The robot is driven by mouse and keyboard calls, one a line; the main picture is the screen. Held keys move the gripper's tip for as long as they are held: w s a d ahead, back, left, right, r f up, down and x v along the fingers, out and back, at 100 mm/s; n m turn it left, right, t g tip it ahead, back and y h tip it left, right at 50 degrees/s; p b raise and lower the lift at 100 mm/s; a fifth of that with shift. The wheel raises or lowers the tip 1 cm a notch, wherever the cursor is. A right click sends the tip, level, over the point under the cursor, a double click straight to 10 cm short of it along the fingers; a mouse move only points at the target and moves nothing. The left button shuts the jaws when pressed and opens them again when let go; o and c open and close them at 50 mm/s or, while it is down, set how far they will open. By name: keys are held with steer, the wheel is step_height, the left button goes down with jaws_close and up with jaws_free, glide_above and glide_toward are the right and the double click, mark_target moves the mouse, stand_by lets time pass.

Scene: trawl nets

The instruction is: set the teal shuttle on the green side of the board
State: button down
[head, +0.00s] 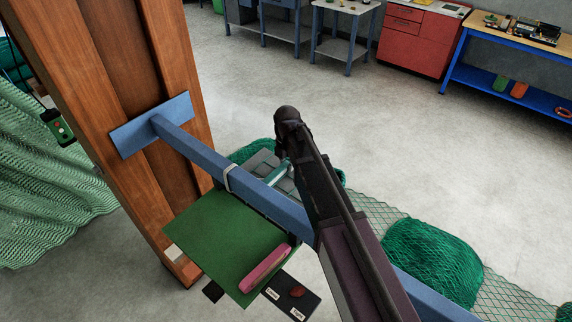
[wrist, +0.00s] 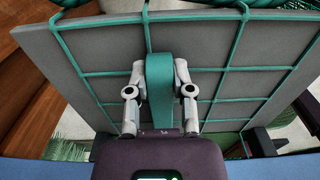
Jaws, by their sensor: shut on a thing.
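My gripper (wrist: 159,75) is shut on the teal shuttle (wrist: 160,92), with one pale finger on each side of it. The shuttle is over the grey panel (wrist: 105,35) with teal cords across it; I cannot tell whether it touches. In the head view, the teal shuttle (head: 279,173) shows just beyond the blue beam, partly hidden by my arm. The green side of the board (head: 212,228) lies on the near side of the beam, left of my arm. A pink shuttle (head: 266,268) lies near its right edge.
The blue beam (head: 195,155) runs from a wooden post (head: 100,60) between the grey panel and the green side. A black plate (head: 272,300) with a red lump and labels is at the front. Green netting (head: 430,260) lies right. Much of the green side is bare.

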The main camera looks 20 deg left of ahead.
steer(key=c, duration=0.5)
jaws_free()
steer(key=shift+f, duration=0.1)
step_height(320, 180, up, 12)
steer(key=p, duration=1.2)
stand_by(0.7)
